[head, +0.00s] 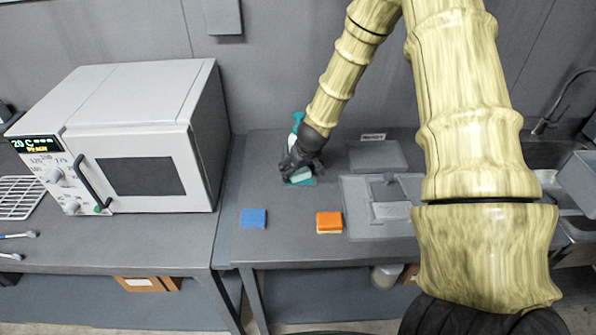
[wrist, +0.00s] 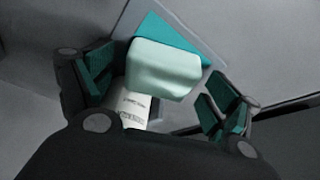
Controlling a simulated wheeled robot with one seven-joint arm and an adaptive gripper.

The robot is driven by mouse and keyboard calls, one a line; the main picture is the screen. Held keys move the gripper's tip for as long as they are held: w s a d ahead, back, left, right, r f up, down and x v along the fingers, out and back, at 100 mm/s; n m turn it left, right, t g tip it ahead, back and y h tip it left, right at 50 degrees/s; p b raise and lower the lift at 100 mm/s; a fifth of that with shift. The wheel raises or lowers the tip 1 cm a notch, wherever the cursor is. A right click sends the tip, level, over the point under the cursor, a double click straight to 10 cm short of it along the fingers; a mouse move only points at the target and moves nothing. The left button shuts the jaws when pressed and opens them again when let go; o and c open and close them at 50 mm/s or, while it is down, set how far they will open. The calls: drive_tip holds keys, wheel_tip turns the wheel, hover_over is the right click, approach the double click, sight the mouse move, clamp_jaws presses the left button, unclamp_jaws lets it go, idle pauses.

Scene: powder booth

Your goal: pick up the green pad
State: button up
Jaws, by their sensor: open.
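The green pad (head: 300,175) is a pale mint block on the grey bench, with a darker teal flat layer or piece showing under it. In the wrist view the pad (wrist: 160,70) lies just ahead of and partly between my fingers. My gripper (head: 300,164) is right above the pad in the head view and covers part of it. The fingers, with teal inner pads, are spread apart in the wrist view (wrist: 160,96). I cannot tell whether a finger touches the pad.
A white and teal bottle (head: 298,122) stands close behind my gripper; its labelled body (wrist: 137,103) shows in the wrist view. A blue pad (head: 253,218) and an orange pad (head: 329,222) lie nearer the front. A grey tray (head: 378,155) is at the right, an oven (head: 140,140) at the left.

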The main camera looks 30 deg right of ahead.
drive_tip(key=shift+f, duration=0.2)
drive_tip(key=c, duration=1.1)
drive_tip(key=shift+w+r, duration=0.1)
drive_tip(key=shift+r, duration=0.1)
drive_tip(key=shift+r+b, duration=0.4)
drive_tip(key=shift+b, duration=0.2)
drive_tip(key=s+b, duration=0.1)
drive_tip(key=s, duration=0.1)
drive_tip(key=s+a+b, duration=0.1)
drive_tip(key=s, duration=0.2)
drive_tip(key=s+b, duration=0.1)
drive_tip(key=s, duration=0.2)
drive_tip(key=shift+a+r, duration=0.2)
wheel_tip(320, 180, up, 14)
drive_tip(key=b, duration=0.2)
drive_tip(key=shift+f, duration=0.25)
drive_tip(key=shift+d, duration=0.1)
